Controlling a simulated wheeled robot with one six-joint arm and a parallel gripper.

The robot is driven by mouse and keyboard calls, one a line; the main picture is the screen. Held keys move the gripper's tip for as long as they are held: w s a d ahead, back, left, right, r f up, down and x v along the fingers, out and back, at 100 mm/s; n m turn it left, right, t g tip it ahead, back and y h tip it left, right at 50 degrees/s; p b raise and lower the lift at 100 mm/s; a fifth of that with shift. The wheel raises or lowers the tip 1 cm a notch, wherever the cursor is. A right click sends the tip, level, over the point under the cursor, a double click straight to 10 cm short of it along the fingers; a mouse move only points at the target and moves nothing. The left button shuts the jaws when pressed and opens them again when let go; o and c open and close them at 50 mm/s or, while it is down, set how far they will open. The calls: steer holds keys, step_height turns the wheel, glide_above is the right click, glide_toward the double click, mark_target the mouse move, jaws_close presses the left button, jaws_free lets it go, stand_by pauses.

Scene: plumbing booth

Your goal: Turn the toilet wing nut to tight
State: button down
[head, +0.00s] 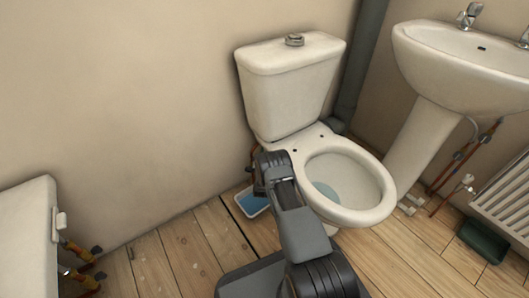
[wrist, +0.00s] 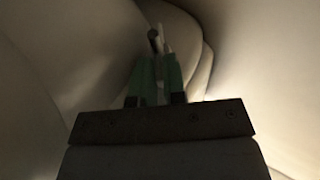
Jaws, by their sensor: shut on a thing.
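The white toilet (head: 290,100) stands against the wall in the head view, with its open bowl toward me. My arm reaches in at the bowl's left side, and the gripper's tips are hidden there. In the wrist view, my gripper (wrist: 155,68) points up under the pale underside of the toilet (wrist: 235,40). Its two greenish fingers are closed on a thin, pale upright piece, which looks like the wing nut (wrist: 164,38). A dark, round-ended bolt (wrist: 153,42) rises beside it. The view is dim, so the nut's exact angle and tightness cannot be told.
A blue-filled white tray (head: 252,201) lies on the wooden floor just left of my arm. A pedestal sink (head: 468,65), pipes and a radiator (head: 508,198) stand at the right. A white unit (head: 28,240) with pipes is at the left. Floor between is mostly clear.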

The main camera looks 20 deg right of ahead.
steer(key=shift+s+d+n+t+y, duration=0.15)
steer(key=shift+n+t+y, duration=0.25)
steer(key=shift+y, duration=0.5)
steer(key=c, duration=1.2)
jaws_free()
steer(key=p+v, duration=0.4)
steer(key=v, duration=0.9)
steer(key=shift+s+f, duration=0.1)
steer(key=shift+s, duration=0.25)
steer(key=shift+s, duration=0.1)
